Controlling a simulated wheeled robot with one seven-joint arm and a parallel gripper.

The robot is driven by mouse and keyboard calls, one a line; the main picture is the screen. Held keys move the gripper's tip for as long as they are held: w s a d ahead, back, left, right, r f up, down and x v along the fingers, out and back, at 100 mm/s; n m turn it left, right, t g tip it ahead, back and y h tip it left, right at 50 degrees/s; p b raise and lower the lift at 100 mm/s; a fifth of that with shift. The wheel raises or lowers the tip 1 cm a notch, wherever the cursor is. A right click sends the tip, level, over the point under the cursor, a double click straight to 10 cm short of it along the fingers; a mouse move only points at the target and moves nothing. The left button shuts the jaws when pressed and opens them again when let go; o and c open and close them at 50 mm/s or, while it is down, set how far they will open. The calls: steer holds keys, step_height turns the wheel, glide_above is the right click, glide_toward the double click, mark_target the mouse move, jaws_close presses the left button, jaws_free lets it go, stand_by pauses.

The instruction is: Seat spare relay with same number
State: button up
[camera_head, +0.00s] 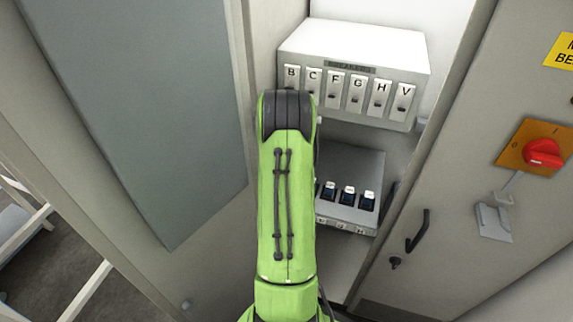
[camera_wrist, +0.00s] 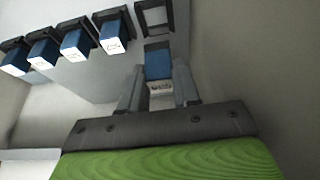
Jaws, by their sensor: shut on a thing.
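In the wrist view my gripper (camera_wrist: 159,78) is shut on a blue relay (camera_wrist: 158,64) with a white printed end, whose print is too small to read. A dark edge shows at the relay's far end; I cannot tell whether it sits in a socket. Just beyond it is an empty dark socket frame (camera_wrist: 153,16). Several blue relays (camera_wrist: 112,38) with white marked ends stand in a row to the left. In the head view, relays (camera_head: 347,196) stand on a grey relay box (camera_head: 350,165). My arm hides my gripper and the box's left part there.
A white breaker box (camera_head: 355,45) with lettered switches sits above the relay box inside the cabinet. A cabinet door (camera_head: 470,190) with a red rotary switch (camera_head: 543,153) is on the right. A grey panel (camera_head: 140,100) stands on the left.

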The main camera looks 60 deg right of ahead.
steer(key=shift+f+b, duration=2.35)
steer(key=shift+f, duration=1.25)
steer(key=shift+f, duration=0.15)
steer(key=o, duration=1.1)
steer(key=p+v, duration=0.1)
steer(key=v, duration=1.4)
steer(key=shift+a+r+p, duration=0.2)
steer(key=shift+r+p, duration=0.15)
steer(key=shift+p, duration=0.05)
